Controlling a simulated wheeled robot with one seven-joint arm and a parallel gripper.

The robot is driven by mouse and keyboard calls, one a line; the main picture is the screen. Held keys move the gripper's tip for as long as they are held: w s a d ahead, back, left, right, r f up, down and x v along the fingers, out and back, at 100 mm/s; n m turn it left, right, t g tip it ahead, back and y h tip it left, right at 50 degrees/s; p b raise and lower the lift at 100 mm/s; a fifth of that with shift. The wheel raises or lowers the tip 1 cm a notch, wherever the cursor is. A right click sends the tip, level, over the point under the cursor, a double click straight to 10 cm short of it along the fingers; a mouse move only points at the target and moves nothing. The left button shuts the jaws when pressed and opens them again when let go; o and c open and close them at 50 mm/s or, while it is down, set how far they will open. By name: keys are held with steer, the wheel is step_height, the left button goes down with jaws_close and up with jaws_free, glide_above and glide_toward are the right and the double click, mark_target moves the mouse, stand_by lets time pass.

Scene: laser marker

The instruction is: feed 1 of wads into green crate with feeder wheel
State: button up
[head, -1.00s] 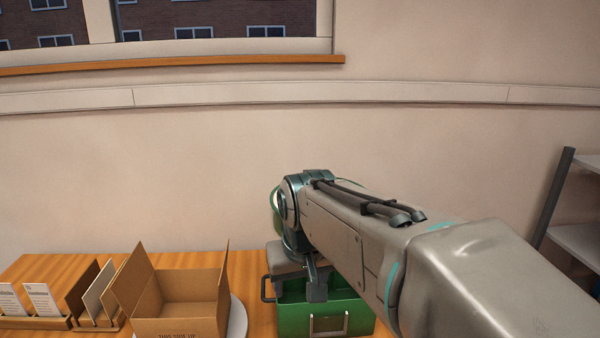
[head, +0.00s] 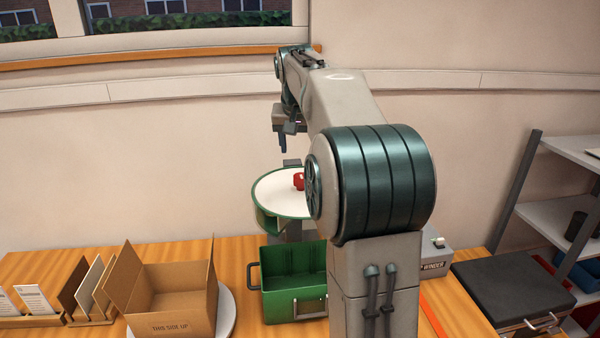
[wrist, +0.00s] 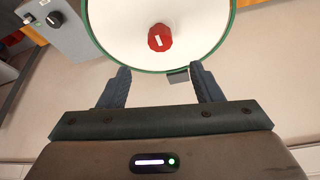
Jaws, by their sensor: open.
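The feeder wheel is a round white disc with a green rim (head: 270,190), behind the green crate in the head view. It also shows at the top of the wrist view (wrist: 110,25). A red knob (wrist: 160,38) with a white mark sits on the disc; my arm partly covers it in the head view (head: 298,181). The green crate (head: 296,306) stands open on the table, its right part hidden by my arm. My gripper (wrist: 165,75) is open and empty above the wheel's edge. I cannot make out any wads.
An open cardboard box (head: 170,325) stands left of the crate, on a white round plate (head: 228,312). Card holders (head: 35,320) are at far left. A grey winder box (head: 435,262) and a dark case (head: 515,290) are right. A shelf (head: 560,220) stands at far right.

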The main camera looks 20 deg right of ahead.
mark_target(300, 176)
steer(key=p+x, duration=0.2)
steer(key=x, duration=0.9)
steer(key=shift+w+f, duration=0.15)
steer(key=shift+f, duration=0.05)
jaws_close()
